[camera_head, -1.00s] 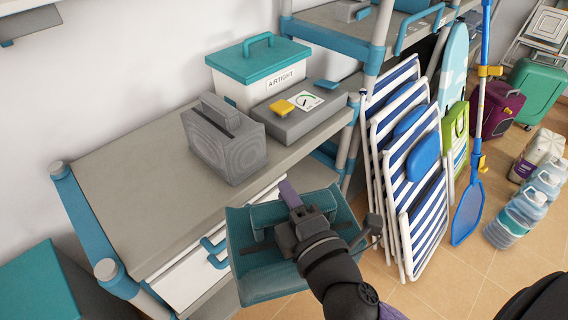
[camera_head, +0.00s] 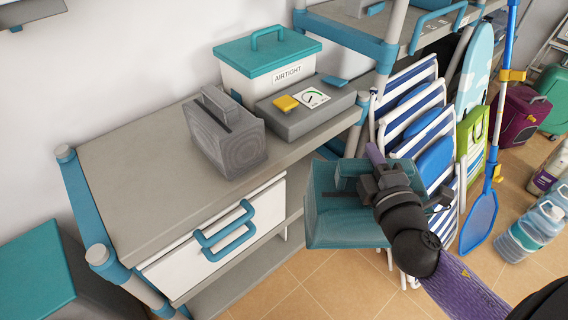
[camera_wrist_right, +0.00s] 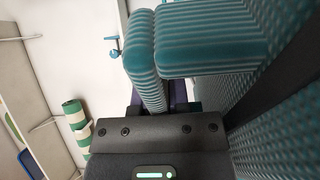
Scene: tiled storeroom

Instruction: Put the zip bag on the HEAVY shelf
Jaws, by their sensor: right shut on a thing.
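My right gripper (camera_head: 372,184) is shut on a teal, see-through thing that looks like the zip bag (camera_head: 340,222), and holds it in the air to the right of the workbench. In the right wrist view the bag's teal striped surface (camera_wrist_right: 205,40) fills much of the upper right, close to the gripper's dark body. The fingertips are mostly hidden by the bag and the gripper body. No sign reading HEAVY can be read in these views, so I cannot tell which shelf it is. My left gripper is not in view.
The grey bench (camera_head: 135,165) carries a grey ribbed case (camera_head: 225,138), a scale (camera_head: 300,110) and a box labelled AIRTIGHT (camera_head: 262,75). A white drawer (camera_head: 190,265) has a blue handle. Striped folding chairs (camera_head: 415,110) stand right.

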